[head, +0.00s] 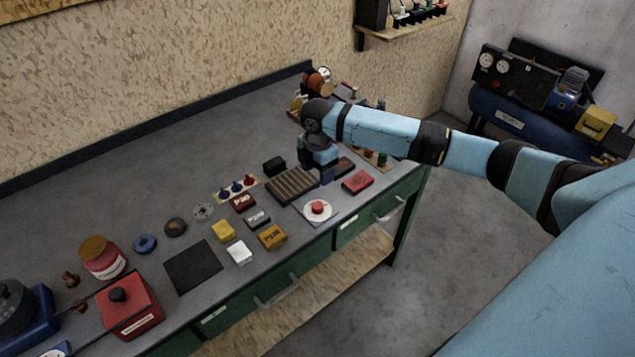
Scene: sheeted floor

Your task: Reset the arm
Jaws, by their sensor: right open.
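My right arm (385,132) is light blue with black joints and reaches in from the right over the workbench. My right gripper (325,174) points down at the arm's far end, beside the striped dark block (293,186). Its jaws are open, and the fingers partly overlap the things behind them. I cannot tell whether it touches anything. A red block (357,182) lies just right of the gripper. A white plate with a red knob (318,209) lies in front of it. My left gripper does not show.
Small yellow, white and dark blocks lie around a black square mat (193,267) on the grey bench (130,215). A red box (129,304) and a red jar (104,257) stand at left. A blue compressor (522,113) stands on the floor at right. The bench's back left is clear.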

